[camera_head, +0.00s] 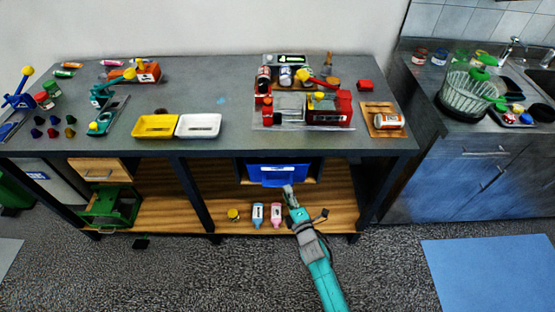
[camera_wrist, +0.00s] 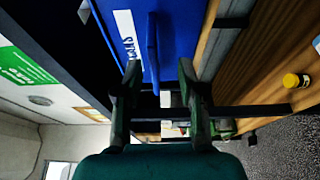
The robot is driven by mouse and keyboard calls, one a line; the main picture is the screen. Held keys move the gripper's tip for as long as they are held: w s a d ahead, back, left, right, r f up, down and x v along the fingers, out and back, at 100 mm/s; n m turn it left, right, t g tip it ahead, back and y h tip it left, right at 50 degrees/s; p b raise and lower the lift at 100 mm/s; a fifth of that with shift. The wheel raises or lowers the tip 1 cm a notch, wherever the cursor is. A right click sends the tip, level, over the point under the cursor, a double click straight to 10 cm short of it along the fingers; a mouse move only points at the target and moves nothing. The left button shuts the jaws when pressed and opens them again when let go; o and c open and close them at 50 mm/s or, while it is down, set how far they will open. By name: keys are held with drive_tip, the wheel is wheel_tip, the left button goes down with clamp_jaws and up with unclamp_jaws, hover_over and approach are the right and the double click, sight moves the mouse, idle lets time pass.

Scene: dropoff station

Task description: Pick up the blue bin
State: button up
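The blue bin (camera_head: 277,173) sits in a wooden compartment under the table top, its front facing out. In the wrist view the blue bin (camera_wrist: 180,25) fills the top middle, with a white label and a protruding blue handle (camera_wrist: 152,50). My gripper (camera_head: 289,190) is just in front of the bin's lower right part in the head view. In the wrist view my gripper (camera_wrist: 158,75) has its two fingers apart, and the handle appears between their tips. No firm contact shows. The inside of the bin is hidden.
A blue bottle (camera_head: 257,215), a pink bottle (camera_head: 276,214) and a yellow-capped jar (camera_head: 233,214) stand on the lower shelf (camera_head: 340,200) near my arm. Table legs flank the opening. The table top above carries trays and tools. The floor in front is mostly clear.

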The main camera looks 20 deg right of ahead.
sight(282, 181)
drive_tip(key=w, duration=0.4)
drive_tip(key=shift+w+a+r, duration=0.25)
drive_tip(key=shift+r, duration=0.15)
drive_tip(key=shift+w, duration=0.5)
clamp_jaws()
